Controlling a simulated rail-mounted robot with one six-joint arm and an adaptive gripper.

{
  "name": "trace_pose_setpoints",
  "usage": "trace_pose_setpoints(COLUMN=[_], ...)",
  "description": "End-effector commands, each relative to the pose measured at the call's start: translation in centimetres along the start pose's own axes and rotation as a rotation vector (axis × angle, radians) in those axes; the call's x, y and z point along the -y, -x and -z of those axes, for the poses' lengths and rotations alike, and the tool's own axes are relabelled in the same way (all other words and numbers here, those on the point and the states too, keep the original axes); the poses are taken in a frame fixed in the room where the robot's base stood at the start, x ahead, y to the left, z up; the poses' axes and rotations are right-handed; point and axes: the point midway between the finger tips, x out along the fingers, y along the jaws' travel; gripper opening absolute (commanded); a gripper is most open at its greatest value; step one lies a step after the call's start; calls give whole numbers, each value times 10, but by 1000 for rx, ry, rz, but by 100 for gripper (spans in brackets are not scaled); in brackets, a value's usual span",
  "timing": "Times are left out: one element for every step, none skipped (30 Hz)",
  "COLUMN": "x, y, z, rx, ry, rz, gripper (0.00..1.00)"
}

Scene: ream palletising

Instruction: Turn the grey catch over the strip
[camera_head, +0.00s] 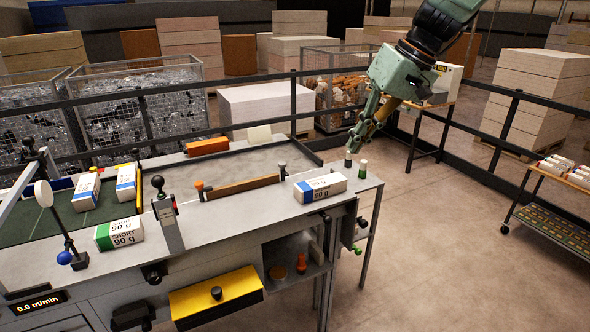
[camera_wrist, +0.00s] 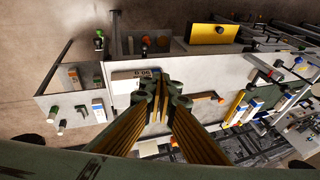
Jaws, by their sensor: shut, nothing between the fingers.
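A brown strip (camera_head: 240,186) lies along the bench top. At its right end stands a small post with a pale grey top (camera_head: 282,168), which looks like the grey catch; its turn angle is too small to tell. An orange-topped catch (camera_head: 201,188) stands at the strip's left end. In the wrist view part of the strip (camera_wrist: 205,96) shows right of my fingers, and the grey catch seems hidden behind them. My gripper (camera_head: 354,146) is shut and empty, above the bench's right end, well right of the grey catch. Its fingers also show in the wrist view (camera_wrist: 163,90).
A white-and-blue ream (camera_head: 320,187) lies between the strip and the bench's right end. An orange block (camera_head: 207,146) lies behind the strip. A black-knobbed lever (camera_head: 160,190) stands to its left.

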Motion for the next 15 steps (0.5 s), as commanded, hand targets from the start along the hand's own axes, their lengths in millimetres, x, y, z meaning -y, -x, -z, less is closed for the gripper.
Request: trace_pose_setpoints(x=[-3,-5,-6,-8,-10,-12,-13,-15,-17,-18,-20,-22,-23,-25,-27], y=[-4,-6,-9,-11,-14,-17,-19,-21,-25,-27,-29,-33,-35,-38,-41], z=[7,10,15,19,22,27,31,34,38,42,46,50,53,56,61], rx=[0,-1,-3,-3,-3,-5,-6,-7,-8,-10,-11,-12,-12,-14,-16], ry=[3,7,12,15,17,22,26,29,32,35,39,44,47,50,54], rz=[7,11,17,21,25,29,33,37,43,47,50,56,60,63,69], gripper=[0,0,0,0,0,0,0,0,0,0,0,0,0,0,0])
